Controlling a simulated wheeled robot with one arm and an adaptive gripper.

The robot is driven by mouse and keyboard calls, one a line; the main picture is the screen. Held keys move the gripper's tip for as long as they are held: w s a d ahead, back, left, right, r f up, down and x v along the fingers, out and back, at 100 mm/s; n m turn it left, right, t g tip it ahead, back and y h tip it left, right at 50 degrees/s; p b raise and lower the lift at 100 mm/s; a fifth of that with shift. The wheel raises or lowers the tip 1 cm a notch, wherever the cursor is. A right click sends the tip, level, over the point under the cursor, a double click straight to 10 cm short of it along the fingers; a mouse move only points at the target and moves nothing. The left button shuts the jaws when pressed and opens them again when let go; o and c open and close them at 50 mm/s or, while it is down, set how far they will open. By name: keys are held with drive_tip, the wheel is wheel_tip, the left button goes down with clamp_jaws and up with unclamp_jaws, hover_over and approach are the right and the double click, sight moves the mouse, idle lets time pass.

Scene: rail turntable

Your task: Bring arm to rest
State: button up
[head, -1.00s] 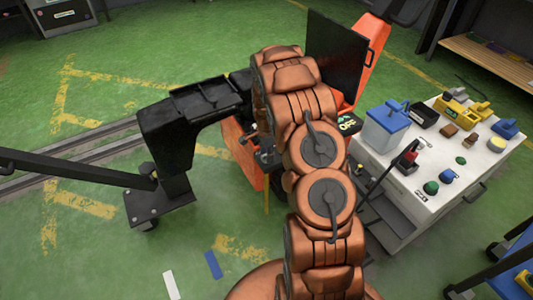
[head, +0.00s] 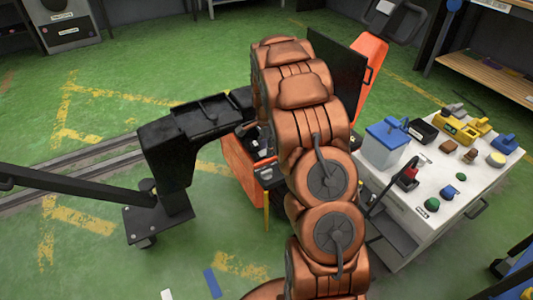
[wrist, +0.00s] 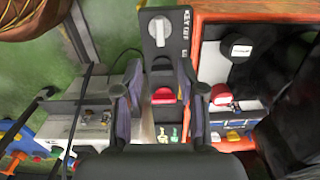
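My gripper shows in the wrist view (wrist: 160,92). Its two dark fingers are spread apart with nothing held between them. Beyond the fingers is a grey panel with a round key switch (wrist: 162,33), marked "KEY OFF", and a red part (wrist: 166,95) lies below it in the picture. I cannot tell the exact distance from the fingers to the panel. In the head view my copper-coloured arm is raised and bent over the orange console (head: 238,165), and it hides the gripper.
A white bench (head: 455,190) with a blue-lidded bin (head: 387,148) and several small items stands right of my arm. A black bracket frame (head: 175,150) stands on the left by the floor rails (head: 65,172). A dark open panel (head: 340,75) rises behind the arm. Green floor is open at far left.

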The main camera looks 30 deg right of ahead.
idle(0.5)
drive_tip(key=s+a+r+n+g, duration=0.1)
drive_tip(key=s+a+r+n, duration=0.8)
drive_tip(key=s+a+r, duration=0.4)
drive_tip(key=s+a+r+n+g, duration=0.15)
drive_tip(key=s+a+n, duration=0.4)
drive_tip(key=s, duration=0.65)
drive_tip(key=s+a+r+n, duration=0.2)
drive_tip(key=s+a+n, duration=0.35)
drive_tip(key=s, duration=0.65)
drive_tip(key=s+p+v, duration=0.2)
drive_tip(key=p+v, duration=1)
drive_tip(key=s+r+p+v, duration=0.1)
drive_tip(key=s+p+v, duration=0.2)
drive_tip(key=p+v, duration=0.9)
drive_tip(key=shift+s+r+m+t+p, duration=0.3)
drive_tip(key=shift+s+r+m+t, duration=0.1)
drive_tip(key=shift+r, duration=0.35)
drive_tip(key=shift+d, duration=0.1)
